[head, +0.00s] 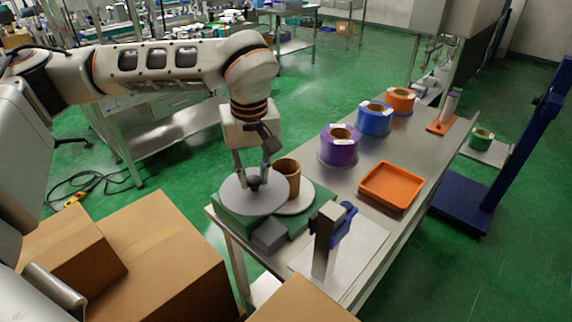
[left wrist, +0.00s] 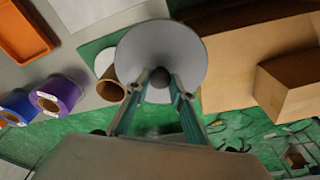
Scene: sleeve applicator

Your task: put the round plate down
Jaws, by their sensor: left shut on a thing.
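The round plate (head: 240,197) is a flat grey disc with a dark round knob in its middle. My left gripper (head: 252,180) is shut on the knob, with the plate hanging level beneath the fingers. In the left wrist view the plate (left wrist: 185,52) spreads out beyond the two fingertips (left wrist: 160,80). In the head view it is over the left part of a green base at the table's near end; whether it touches the base I cannot tell. My right gripper is not in view.
A brown cardboard tube (head: 288,178) stands on a pale disc (head: 303,203) beside the plate. Purple (head: 338,150), blue (head: 374,120) and orange (head: 400,102) rolls and an orange tray (head: 391,187) are on the metal table. Cardboard boxes (head: 160,262) stand at the near left.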

